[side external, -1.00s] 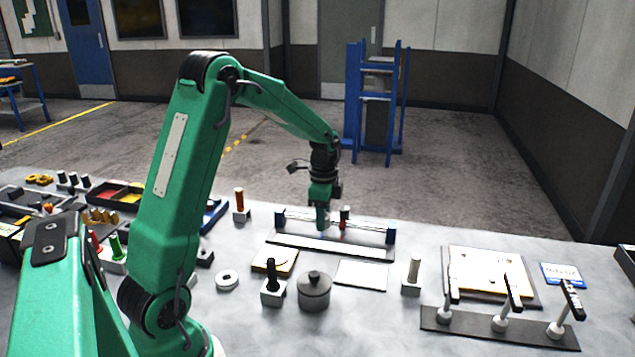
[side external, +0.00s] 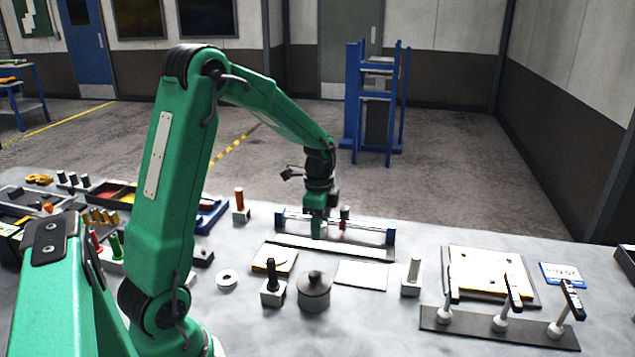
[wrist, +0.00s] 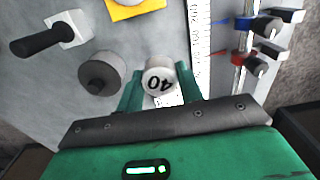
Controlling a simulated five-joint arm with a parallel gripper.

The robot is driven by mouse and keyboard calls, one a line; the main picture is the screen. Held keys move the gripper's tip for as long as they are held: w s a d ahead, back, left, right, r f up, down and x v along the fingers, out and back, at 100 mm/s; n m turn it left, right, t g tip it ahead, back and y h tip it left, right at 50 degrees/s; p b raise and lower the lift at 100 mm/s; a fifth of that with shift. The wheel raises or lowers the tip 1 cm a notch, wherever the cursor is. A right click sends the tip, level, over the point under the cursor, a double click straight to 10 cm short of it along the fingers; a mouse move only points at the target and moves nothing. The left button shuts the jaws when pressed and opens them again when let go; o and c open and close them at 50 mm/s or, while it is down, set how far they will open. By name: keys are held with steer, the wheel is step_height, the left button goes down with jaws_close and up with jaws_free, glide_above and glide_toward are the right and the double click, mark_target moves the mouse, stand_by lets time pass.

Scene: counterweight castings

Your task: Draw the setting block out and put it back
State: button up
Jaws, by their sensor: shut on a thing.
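The setting block, a pale round piece marked "40" (wrist: 158,80), sits between the two green fingers of my gripper (wrist: 160,76) in the wrist view. My gripper is shut on it. In the side external view my gripper (side external: 318,231) points down just in front of the rail of the measuring fixture (side external: 362,229). The block is too small or hidden there to make out, so I cannot tell whether it touches the base. A red slider (wrist: 240,55) and a blue slider (wrist: 243,22) stand on the rail, to the right of the gripper in the wrist view.
A white scale strip (side external: 330,246) runs along the fixture's front. A lidded grey pot (side external: 314,292), a block with a black peg (side external: 272,291) and a block with a pale peg (side external: 412,279) stand nearer.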

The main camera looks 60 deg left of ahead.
steer(key=shift+f, duration=0.7)
steer(key=shift+f, duration=0.7)
steer(key=shift+f, duration=0.35)
steer(key=shift+f, duration=0.35)
steer(key=shift+f, duration=0.35)
steer(key=shift+f, duration=0.35)
steer(key=shift+f, duration=0.35)
steer(key=shift+f, duration=0.35)
steer(key=shift+f, duration=0.35)
